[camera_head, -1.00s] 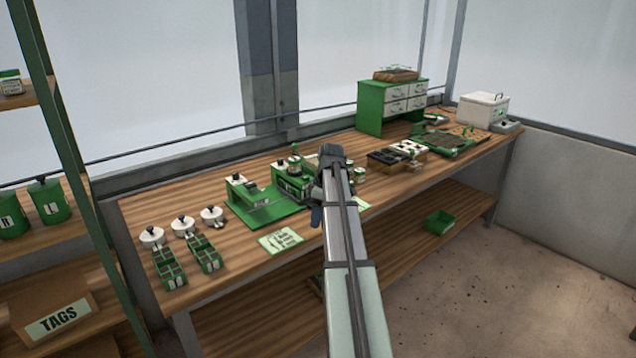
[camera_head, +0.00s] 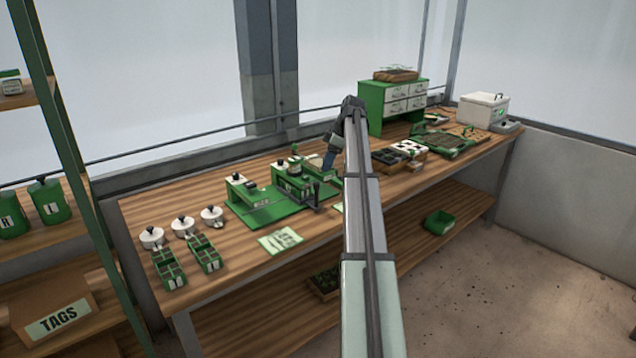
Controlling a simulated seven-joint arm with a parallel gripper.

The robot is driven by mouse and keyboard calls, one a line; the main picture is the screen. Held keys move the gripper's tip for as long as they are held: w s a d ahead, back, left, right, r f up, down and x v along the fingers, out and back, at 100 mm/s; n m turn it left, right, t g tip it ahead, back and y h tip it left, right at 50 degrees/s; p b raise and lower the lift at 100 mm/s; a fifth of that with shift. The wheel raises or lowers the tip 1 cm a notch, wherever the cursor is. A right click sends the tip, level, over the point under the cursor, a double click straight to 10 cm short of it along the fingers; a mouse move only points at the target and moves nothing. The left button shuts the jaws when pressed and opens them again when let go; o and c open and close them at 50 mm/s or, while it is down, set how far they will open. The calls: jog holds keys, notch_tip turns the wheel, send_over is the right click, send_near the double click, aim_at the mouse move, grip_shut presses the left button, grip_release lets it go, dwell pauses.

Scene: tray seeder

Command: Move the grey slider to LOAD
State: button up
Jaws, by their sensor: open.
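The green tray seeder (camera_head: 268,208) stands on the bench at the middle left, with green blocks and pale fittings on its green base. A dark grey part (camera_head: 313,196) sticks out at its front right; I cannot tell for sure whether this is the grey slider, and no LOAD mark is readable. My gripper (camera_head: 328,166) is open and small in view, hanging tilted down-left from my arm at the seeder's right end. It is close to the rightmost green block (camera_head: 319,174); I cannot tell whether it touches it. My arm hides the bench just to the right.
A printed card (camera_head: 281,240) lies in front of the seeder. Several white lidded pots (camera_head: 183,227) and green cell trays (camera_head: 204,253) stand at left. Black trays (camera_head: 407,149), a green drawer cabinet (camera_head: 375,107) and a white box (camera_head: 481,108) stand at right.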

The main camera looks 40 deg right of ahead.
aim_at(317, 183)
jog(key=x, duration=0.9)
grip_shut()
dwell(0.4)
